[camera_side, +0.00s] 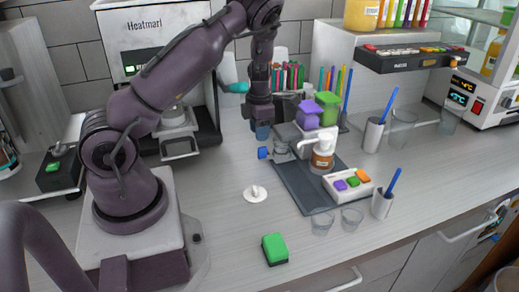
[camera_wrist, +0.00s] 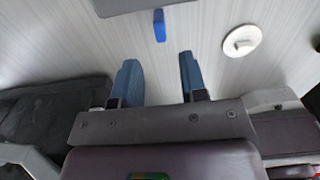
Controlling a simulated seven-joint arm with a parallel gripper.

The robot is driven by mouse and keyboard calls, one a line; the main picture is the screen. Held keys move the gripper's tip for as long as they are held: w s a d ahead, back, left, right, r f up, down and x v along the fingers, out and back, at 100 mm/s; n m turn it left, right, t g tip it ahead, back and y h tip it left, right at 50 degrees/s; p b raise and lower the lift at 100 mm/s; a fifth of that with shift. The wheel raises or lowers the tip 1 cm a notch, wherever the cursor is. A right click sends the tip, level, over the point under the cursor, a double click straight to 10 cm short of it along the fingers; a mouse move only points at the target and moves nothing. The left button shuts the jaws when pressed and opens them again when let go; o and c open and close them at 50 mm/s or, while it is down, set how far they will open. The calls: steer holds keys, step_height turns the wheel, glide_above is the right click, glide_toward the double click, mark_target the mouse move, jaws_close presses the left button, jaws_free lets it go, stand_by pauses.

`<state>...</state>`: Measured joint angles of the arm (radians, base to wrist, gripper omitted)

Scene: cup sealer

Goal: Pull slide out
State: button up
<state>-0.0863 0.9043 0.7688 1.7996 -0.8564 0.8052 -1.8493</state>
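A small blue handle (camera_side: 263,153) sticks out from the left side of the grey machine (camera_side: 284,133) in the middle of the counter. I cannot clearly make out the slide itself. My gripper (camera_side: 262,133) points down just above and behind this handle in the side view. In the wrist view, the blue handle (camera_wrist: 160,25) lies beyond the fingertips, roughly in line with the gap between them. My gripper (camera_wrist: 158,72) is open there, with two blue fingers apart and nothing between them. A grey edge (camera_wrist: 140,5) shows at the top beside the handle.
A white round lid (camera_side: 255,194) lies on open counter. A dark mat (camera_side: 300,187) holds a brown-labelled bottle (camera_side: 322,158). Clear cups (camera_side: 322,222) and a blue-straw holder (camera_side: 382,204) stand at right. A green-topped block (camera_side: 274,248) lies in front. A white "Heatmarl" machine (camera_side: 150,40) stands behind.

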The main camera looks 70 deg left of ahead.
mark_target(259, 148)
step_height(259, 148, down, 7)
steer(key=shift+r, duration=0.1)
stand_by(0.3)
jaws_close()
